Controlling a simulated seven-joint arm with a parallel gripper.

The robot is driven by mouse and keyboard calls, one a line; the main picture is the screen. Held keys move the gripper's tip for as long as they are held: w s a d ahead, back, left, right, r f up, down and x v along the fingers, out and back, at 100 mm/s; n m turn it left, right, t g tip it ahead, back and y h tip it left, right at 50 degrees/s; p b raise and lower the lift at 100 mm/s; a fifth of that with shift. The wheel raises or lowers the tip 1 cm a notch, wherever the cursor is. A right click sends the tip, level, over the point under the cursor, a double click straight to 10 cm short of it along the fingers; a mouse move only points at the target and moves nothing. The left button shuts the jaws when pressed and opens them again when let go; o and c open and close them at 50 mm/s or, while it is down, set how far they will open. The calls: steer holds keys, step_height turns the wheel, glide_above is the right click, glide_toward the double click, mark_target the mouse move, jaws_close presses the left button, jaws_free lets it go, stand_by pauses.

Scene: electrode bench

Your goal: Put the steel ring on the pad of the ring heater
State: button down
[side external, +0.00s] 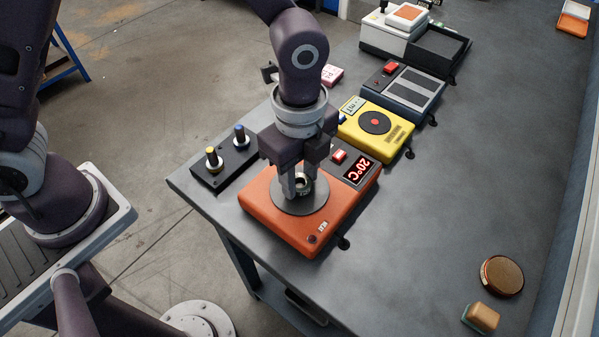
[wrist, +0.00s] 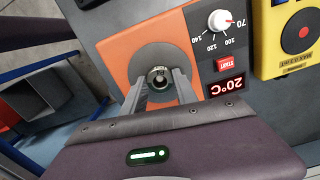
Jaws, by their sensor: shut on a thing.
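The ring heater is an orange box (side external: 261,217) with a round grey pad (side external: 312,200) on top and a dark panel reading 20°C. It also shows in the wrist view (wrist: 118,47), with a dial and a red START button. My gripper (side external: 297,188) points down over the pad, its fingers shut on the small steel ring (wrist: 158,76). The ring shows between the fingertips over the pad's middle, partly hidden by the fingers. I cannot tell whether it touches the pad.
A yellow device (side external: 378,125) with a dark disc stands behind the heater, and a grey device (side external: 403,90) beyond it. A black box with two terminals (side external: 226,161) is left of the heater. A brown round lid (side external: 501,275) and a small block (side external: 482,318) lie front right. The right bench is mostly clear.

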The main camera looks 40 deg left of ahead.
mark_target(300, 185)
steer(key=c, duration=0.9)
jaws_free()
steer(key=shift+f, duration=0.1)
steer(key=shift+c, duration=0.2)
step_height(300, 185, up, 11)
steer(key=s+a+r+n+t, duration=0.3)
steer(key=s+a+r+n, duration=0.2)
steer(key=a+r+n, duration=0.5)
steer(key=s+a+f+n+t, duration=0.2)
steer(key=s+a+n, duration=0.6)
steer(key=s+n, duration=0.1)
steer(key=shift+a+n+t, duration=0.3)
steer(key=shift+w, duration=0.1)
